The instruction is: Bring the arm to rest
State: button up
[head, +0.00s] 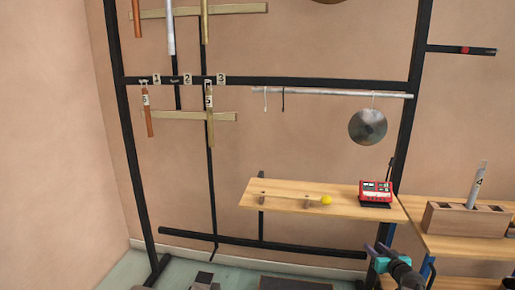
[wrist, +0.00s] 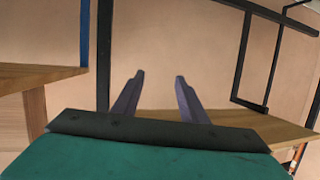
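My gripper (head: 374,250) shows at the lower right of the head view, in front of and below the wooden shelf. In the wrist view my gripper (wrist: 159,80) has its two dark fingers apart, with nothing between them. It is open and empty. Most of my arm is outside the head view.
A wooden shelf (head: 290,208) holds a yellow-headed mallet (head: 325,200) and a red device (head: 375,192). A side table (head: 450,245) carries a slotted wooden block (head: 440,219) with a metal tube (head: 475,187). Tubes and a gong (head: 368,127) hang on a black frame (head: 270,82).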

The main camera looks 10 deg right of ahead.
jog(key=w+a+f+n+g+y+p, duration=0.1)
jog(key=a+f, duration=0.2)
jog(key=a, duration=0.3)
jog(key=w+a+f+n+y, duration=0.1)
jog(key=a+f+y, duration=0.15)
jog(key=a, duration=0.35)
jog(key=s+a+f+n+g+y+p, duration=0.1)
jog(key=s+a+f+g, duration=0.25)
jog(key=a+f, duration=0.45)
jog(key=s+a+f+n+g+y+p, duration=0.15)
jog(key=s+a+f, duration=0.3)
jog(key=a, duration=0.75)
jog(key=s+a+f+n+g+y, duration=0.1)
jog(key=s+a+f+n+g, duration=0.3)
jog(key=a, duration=0.6)
jog(key=s+a+f+m+g+h+p, duration=0.1)
jog(key=s+a+f+g, duration=0.3)
jog(key=s, duration=0.7)
jog(key=s+a+f+m+g+p, duration=0.15)
jog(key=s+a+f, duration=0.35)
jog(key=s, duration=0.6)
jog(key=s+d+m+g+h, duration=0.4)
jog(key=s+d, duration=0.5)
jog(key=s, duration=0.3)
jog(key=shift+d+g, duration=0.15)
jog(key=shift+g, duration=0.2)
